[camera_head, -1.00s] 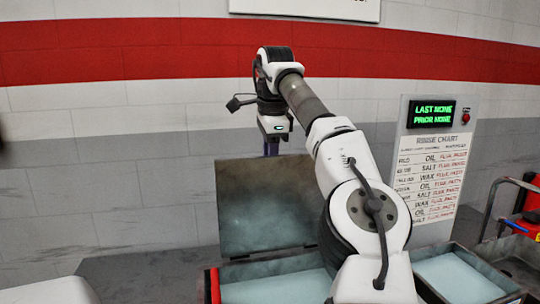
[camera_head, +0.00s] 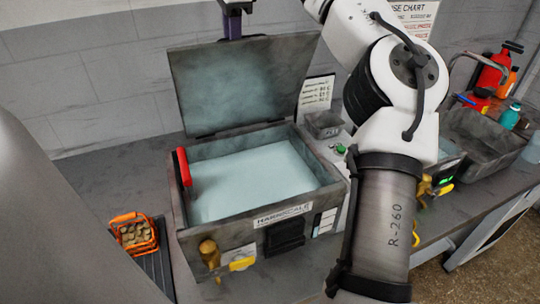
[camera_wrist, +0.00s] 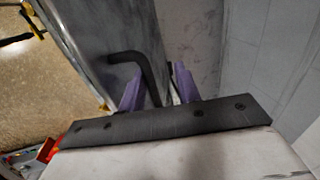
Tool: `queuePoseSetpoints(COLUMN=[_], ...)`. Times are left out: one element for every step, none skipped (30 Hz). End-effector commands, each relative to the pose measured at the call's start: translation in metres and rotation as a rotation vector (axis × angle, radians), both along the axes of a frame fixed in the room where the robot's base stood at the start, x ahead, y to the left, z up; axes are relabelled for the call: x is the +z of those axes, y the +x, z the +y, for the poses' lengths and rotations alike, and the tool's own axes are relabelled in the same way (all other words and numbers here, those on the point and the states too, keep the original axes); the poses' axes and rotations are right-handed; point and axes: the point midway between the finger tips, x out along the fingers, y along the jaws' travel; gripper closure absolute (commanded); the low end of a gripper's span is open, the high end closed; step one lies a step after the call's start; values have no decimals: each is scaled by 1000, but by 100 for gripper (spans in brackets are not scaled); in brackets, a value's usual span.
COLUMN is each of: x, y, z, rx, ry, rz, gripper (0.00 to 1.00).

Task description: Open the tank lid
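The tank (camera_head: 215,232) is an open grey box of pale liquid with a "HARDSCALE" label on its front. Its lid (camera_head: 245,85) stands raised at the back, leaning slightly rearward. My gripper (camera_wrist: 160,88) has two purple fingers spread apart, with a black bent handle (camera_wrist: 148,68) on the lid running between them. A gap shows beside the right finger, so the fingers do not look clamped. In the head view, the purple fingers (camera_head: 232,25) are at the lid's top edge; their tips are hidden or cut off.
An orange basket of brown pieces (camera_head: 135,234) sits left of the tank. A small grey bin (camera_head: 323,123) and a dark tray (camera_head: 480,138) lie to the right. Red and teal bottles (camera_head: 509,117) stand farther right. The wall is close behind the lid.

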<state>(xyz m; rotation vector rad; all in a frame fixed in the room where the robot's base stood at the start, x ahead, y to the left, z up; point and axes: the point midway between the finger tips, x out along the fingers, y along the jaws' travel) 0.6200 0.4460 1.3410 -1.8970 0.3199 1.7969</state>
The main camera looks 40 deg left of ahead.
Motion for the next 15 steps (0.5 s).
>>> queuePoseSetpoints(x=[-2,-2,-4,-5,-6,-8,-10,-11,-13,-14,-17,-20,-22,-24,-28], y=[-2,-4,-7,-9,-12,-14,-16,-18,-22,-24,-27,-30,-32,-34,-38], z=[-7,-11,-15,-19,-22,-27,-31,-35,-40,-44,-48,-53,-57,-61,-67], rx=[0,0,0,0,1,0,0,0,0,0,0,1,0,0,0], ry=[-1,-1,0,-1,-1,-1,-1,0,-1,-1,-1,-2,-1,-1,-1], rz=[-2,-2,-1,0,0,0,0,-1,0,0,1,1,1,1,0], gripper=[67,67,67,67,67,67,67,67,67,67,67,67,67,67,67])
